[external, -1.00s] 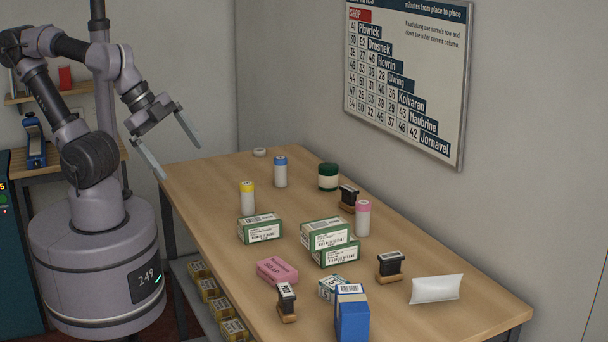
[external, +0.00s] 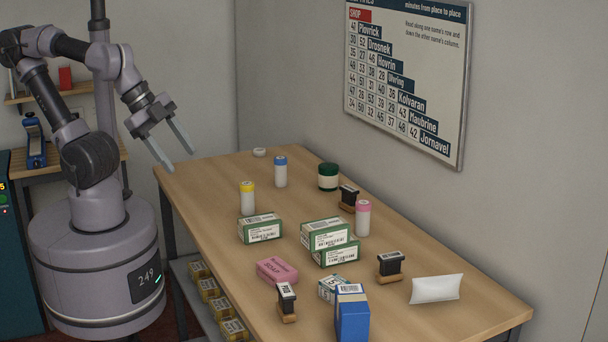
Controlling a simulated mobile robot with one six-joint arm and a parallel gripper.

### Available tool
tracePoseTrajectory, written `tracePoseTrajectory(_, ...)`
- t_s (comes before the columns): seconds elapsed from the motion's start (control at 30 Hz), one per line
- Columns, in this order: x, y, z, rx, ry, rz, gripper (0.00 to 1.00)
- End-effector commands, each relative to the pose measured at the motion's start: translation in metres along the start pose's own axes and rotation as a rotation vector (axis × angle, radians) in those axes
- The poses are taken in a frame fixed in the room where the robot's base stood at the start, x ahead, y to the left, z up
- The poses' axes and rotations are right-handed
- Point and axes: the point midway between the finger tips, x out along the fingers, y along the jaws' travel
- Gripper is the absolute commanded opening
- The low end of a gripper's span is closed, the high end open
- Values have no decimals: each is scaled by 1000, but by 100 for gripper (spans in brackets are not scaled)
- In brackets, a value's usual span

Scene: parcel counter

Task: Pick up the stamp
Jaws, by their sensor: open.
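Three stamps with dark bodies and wooden bases stand on the table (external: 225,255). One stamp (external: 287,303) is at the front, left of the blue box. Another stamp (external: 390,267) is at the right, near the white pillow pack. The third stamp (external: 348,198) is farther back, beside the pink-capped bottle, which stands close to it. My gripper (external: 182,160) is open and empty, with its fingers spread. It is above the far left end of the table, well away from all the stamps.
Green-and-white boxes (external: 260,228) (external: 328,240), a pink soap box (external: 277,270) and a blue box (external: 352,315) stand among the stamps. Bottles with yellow (external: 248,200), blue (external: 280,174) and pink caps (external: 363,219) and a green jar (external: 328,177) are upright.

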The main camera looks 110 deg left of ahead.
Motion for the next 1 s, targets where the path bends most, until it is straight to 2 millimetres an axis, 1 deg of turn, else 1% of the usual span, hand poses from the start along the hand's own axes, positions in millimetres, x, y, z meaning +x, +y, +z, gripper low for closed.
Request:
tracePoseTrajectory(0.23,0,0,0,0,0,0,53)
tracePoseTrajectory(0.27,0,0,-1,1,-1,1,53)
tracePoseTrajectory(0.3,-2,-2,-7,9,-7,7,53)
tracePoseTrajectory(0.37,-5,-7,-26,36,-29,28,53)
tracePoseTrajectory(0.43,-6,-15,-68,96,-72,76,53)
tracePoseTrajectory(0.47,-3,-18,-91,128,-94,102,53)
tracePoseTrajectory(0.5,5,-20,-122,175,-124,140,53)
tracePoseTrajectory(0.57,25,-18,-166,249,-166,199,53)
tracePoseTrajectory(0.6,43,-14,-193,297,-193,239,53)
tracePoseTrajectory(0.67,73,-3,-226,365,-226,296,53)
tracePoseTrajectory(0.7,94,7,-243,407,-246,331,53)
tracePoseTrajectory(0.8,141,30,-269,489,-282,403,53)
tracePoseTrajectory(0.83,151,36,-274,506,-287,418,53)
tracePoseTrajectory(0.9,170,46,-280,537,-299,445,53)
tracePoseTrajectory(1.0,187,55,-280,553,-305,461,53)
